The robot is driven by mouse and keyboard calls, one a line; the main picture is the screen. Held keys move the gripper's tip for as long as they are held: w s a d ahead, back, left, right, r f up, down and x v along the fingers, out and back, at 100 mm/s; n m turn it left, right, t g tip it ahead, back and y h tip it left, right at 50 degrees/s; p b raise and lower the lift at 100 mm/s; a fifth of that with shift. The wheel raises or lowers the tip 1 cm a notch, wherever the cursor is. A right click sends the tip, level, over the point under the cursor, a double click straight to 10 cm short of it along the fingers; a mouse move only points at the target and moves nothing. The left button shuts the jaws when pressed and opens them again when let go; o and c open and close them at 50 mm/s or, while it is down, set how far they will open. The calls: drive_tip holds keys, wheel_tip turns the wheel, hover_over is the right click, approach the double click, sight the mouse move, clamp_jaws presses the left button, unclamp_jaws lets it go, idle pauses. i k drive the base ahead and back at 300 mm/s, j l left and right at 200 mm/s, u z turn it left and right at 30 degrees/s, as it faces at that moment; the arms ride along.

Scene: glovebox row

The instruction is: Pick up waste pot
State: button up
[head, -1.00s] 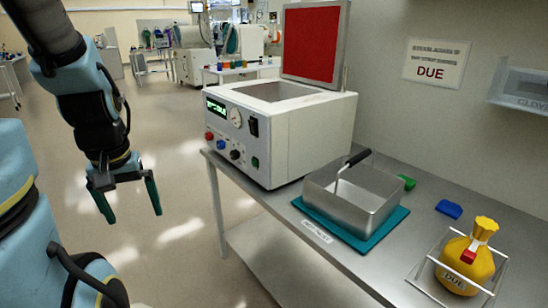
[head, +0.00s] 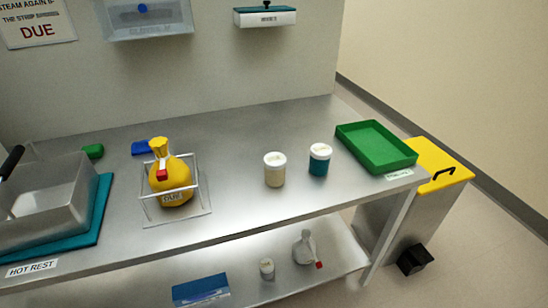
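Two small pots with white lids stand upright on the metal bench, right of its middle. One pot (head: 275,170) has a cream body, and the other pot (head: 319,159) to its right has a teal body. They stand a little apart. A third, smaller white-lidded pot (head: 267,269) stands on the lower shelf. The lid markings are too small to read, so I cannot tell which is the waste pot. My gripper is out of view.
A yellow tied bag (head: 170,182) marked DUE sits in a clear-walled holder (head: 205,206) left of the pots. A green tray (head: 376,140) lies at the bench's right end. A yellow-lidded bin (head: 436,160) stands beyond. A metal box (head: 45,205) rests on a teal mat (head: 95,228).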

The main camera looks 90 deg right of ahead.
sight(320, 153)
drive_tip(key=k+l+z, duration=0.25)
drive_tip(key=k+l, duration=0.75)
drive_tip(key=k, duration=0.4)
drive_tip(key=k+l+z, duration=0.25)
drive_tip(key=k+l, duration=1)
drive_tip(key=k, duration=0.05)
